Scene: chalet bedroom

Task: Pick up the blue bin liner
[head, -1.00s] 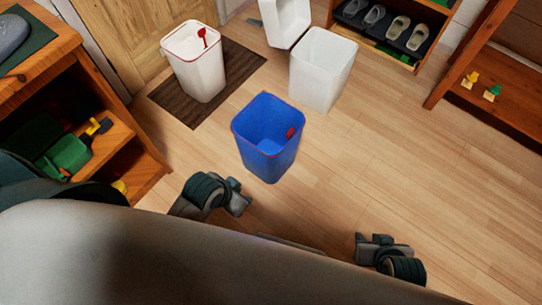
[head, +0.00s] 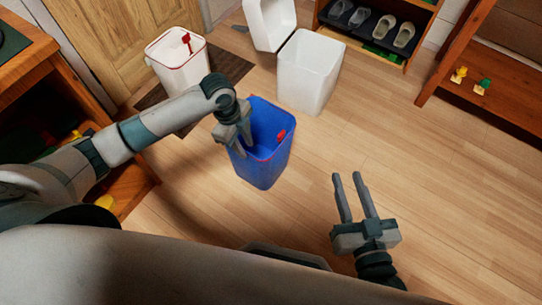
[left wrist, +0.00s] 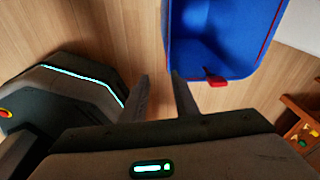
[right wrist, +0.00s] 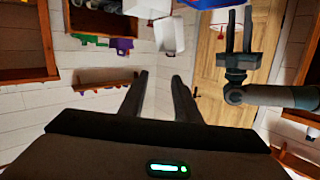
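The blue bin liner (head: 268,172) is an open-topped blue bin shape with a red rim and a red tab, upright on the floor. My left gripper (head: 242,150) is open at its left rim, fingers pointing down. In the left wrist view the fingers (left wrist: 159,78) are apart with nothing between them, and the right finger overlaps the liner's (left wrist: 215,35) corner. I cannot tell whether they touch. My right gripper (head: 347,178) is open and empty, to the right of the liner and apart from it. A sliver of the liner (right wrist: 205,3) shows in the right wrist view.
A white bin with a red rim (head: 163,72) stands on a dark mat behind left. A plain white bin (head: 306,72) and a tilted white container (head: 268,22) are behind. A wooden shelf (head: 30,62) is at left, a shoe rack (head: 375,45) behind. Floor at right is clear.

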